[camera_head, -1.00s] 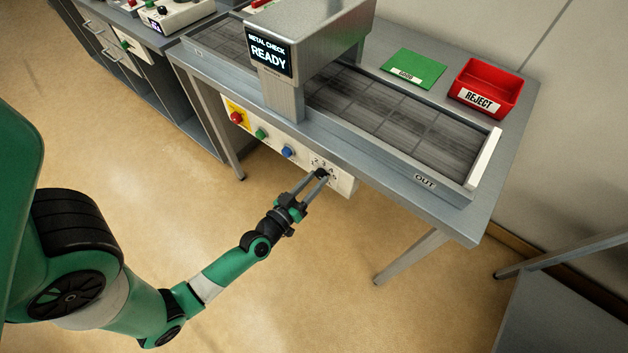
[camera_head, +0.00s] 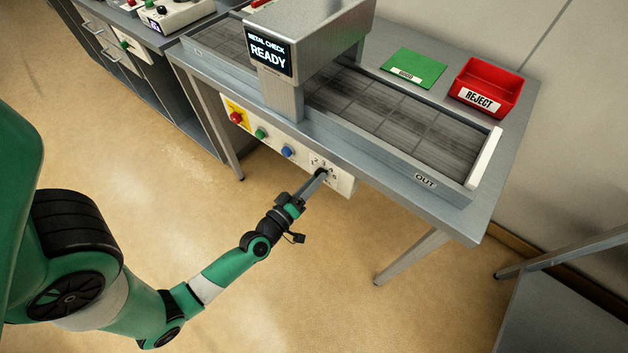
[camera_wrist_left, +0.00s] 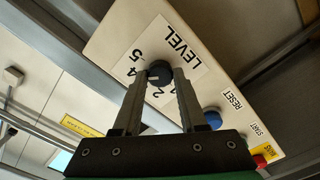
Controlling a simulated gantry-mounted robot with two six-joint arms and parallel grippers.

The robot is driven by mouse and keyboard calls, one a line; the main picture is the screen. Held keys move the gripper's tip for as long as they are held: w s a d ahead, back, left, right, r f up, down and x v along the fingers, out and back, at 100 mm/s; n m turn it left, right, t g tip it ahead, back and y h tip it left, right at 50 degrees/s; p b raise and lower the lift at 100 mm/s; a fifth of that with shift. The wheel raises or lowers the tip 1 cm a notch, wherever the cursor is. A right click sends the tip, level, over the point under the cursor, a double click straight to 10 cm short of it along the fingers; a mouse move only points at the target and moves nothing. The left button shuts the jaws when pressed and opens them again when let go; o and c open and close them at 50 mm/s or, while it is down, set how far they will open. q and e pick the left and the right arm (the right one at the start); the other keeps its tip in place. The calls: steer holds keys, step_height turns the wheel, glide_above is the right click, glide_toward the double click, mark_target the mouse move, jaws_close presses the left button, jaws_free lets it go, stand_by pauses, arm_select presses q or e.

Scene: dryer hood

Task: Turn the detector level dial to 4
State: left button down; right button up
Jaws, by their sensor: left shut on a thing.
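The detector level dial (camera_wrist_left: 158,70) is a dark round knob on a white panel marked LEVEL, with printed numerals around it. In the head view its panel (camera_head: 343,184) hangs under the front edge of the metal-check table, and the dial is mostly hidden by my gripper. My left gripper (camera_head: 322,173) reaches up to the dial from the lower left. In the left wrist view its two fingers (camera_wrist_left: 158,78) are shut on the dial, one on each side. I cannot tell for certain which number the dial points to. My right gripper is not in view.
On the same panel are a blue reset button (camera_wrist_left: 213,119), a green button (camera_head: 261,134) and a red button (camera_head: 237,117) on yellow. The detector display (camera_head: 268,53) reads READY. A red reject bin (camera_head: 487,86) and a green mat (camera_head: 414,66) lie on the table.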

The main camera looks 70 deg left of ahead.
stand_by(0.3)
arm_select(q)
steer(key=shift+c, duration=2.2)
jaws_free()
steer(key=p+v, duration=0.2)
steer(key=v, duration=0.9)
steer(key=shift+s+d, duration=0.15)
steer(key=shift+s, duration=0.2)
